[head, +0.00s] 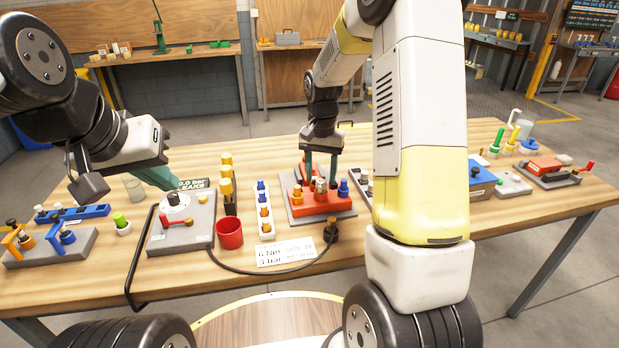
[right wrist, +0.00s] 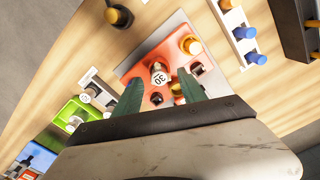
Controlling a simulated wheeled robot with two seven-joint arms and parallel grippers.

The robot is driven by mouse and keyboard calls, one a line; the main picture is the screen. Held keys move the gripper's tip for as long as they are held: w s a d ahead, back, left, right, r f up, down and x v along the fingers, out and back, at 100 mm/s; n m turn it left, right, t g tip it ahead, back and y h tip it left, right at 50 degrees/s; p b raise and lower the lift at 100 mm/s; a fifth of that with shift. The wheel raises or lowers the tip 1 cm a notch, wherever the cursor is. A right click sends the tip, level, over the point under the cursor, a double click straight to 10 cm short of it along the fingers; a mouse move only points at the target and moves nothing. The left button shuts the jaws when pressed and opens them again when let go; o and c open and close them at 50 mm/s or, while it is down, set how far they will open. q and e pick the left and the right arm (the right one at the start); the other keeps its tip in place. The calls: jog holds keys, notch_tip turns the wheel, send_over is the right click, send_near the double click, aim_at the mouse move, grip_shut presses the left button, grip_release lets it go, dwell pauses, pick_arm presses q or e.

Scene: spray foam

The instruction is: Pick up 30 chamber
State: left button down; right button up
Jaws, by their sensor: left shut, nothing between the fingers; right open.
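The 30 chamber (right wrist: 160,76) is a small pale cylinder marked "30" on its round top. It stands upright in the red-orange block (right wrist: 135,72) and is small in the head view (head: 320,185). My right gripper (head: 320,172) is open and points down over the block. In the right wrist view its two green fingers (right wrist: 160,90) stand apart, one on either side of the chamber in the picture. I cannot tell whether they touch it. My left gripper (head: 165,180) is shut and empty, beside the grey gauge box at the left.
The block also holds a blue-topped piece (head: 343,188) and an orange-topped piece (head: 297,195) close by. A white rack (head: 264,212) of orange and blue pieces, a red cup (head: 229,233) and a black hose (head: 262,271) lie to the left. My right arm covers part of the table.

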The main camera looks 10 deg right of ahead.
aim_at(321, 181)
jog(key=shift+f, duration=1.5)
grip_shut()
jog(key=shift+r, duration=0.2)
